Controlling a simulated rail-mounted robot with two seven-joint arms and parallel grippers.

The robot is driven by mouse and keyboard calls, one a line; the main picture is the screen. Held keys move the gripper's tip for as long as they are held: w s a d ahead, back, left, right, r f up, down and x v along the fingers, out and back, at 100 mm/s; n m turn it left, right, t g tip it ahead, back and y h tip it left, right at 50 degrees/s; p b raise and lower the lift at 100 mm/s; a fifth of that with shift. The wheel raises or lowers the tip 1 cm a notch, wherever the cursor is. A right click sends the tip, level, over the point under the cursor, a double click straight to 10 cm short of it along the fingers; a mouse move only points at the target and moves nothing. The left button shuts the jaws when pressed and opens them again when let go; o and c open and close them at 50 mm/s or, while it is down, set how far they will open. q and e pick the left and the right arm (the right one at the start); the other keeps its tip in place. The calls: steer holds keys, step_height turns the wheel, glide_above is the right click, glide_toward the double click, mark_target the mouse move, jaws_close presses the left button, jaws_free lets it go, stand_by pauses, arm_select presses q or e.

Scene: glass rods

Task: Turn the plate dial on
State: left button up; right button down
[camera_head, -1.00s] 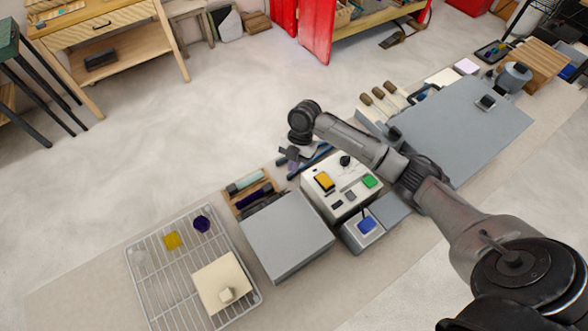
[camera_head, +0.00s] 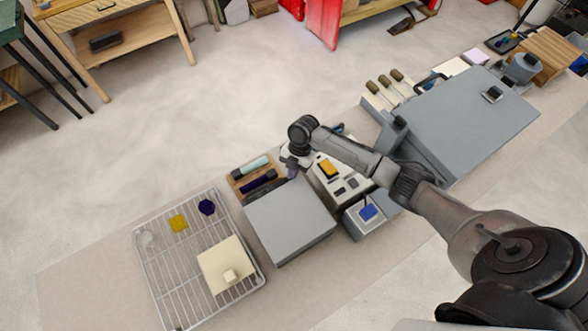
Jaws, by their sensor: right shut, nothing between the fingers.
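My right gripper (camera_head: 290,164) is shut and empty, small in view and partly hidden by its own wrist. It hangs by the back right corner of a flat grey box (camera_head: 290,222), close to a white control panel (camera_head: 338,188). I cannot tell whether it touches either. The panel has an orange switch (camera_head: 328,168) and small dark buttons; my right forearm covers part of it. A dial marked as the plate's is not clearly visible; a black knob seen on the panel earlier is now hidden. My left gripper is not in view.
A wire rack (camera_head: 157,293) with a cream block (camera_head: 225,265), a yellow piece (camera_head: 178,223) and a dark purple piece (camera_head: 206,207) is at left. A blue-topped unit (camera_head: 368,211) stands right of the grey box. A large grey slab (camera_head: 465,115) lies at right.

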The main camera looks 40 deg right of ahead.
steer(key=shift+s+a+r+p, duration=0.1)
steer(key=shift+a+p, duration=0.05)
steer(key=shift+p, duration=0.25)
steer(key=shift+m, duration=0.4)
steer(key=shift+a, duration=0.15)
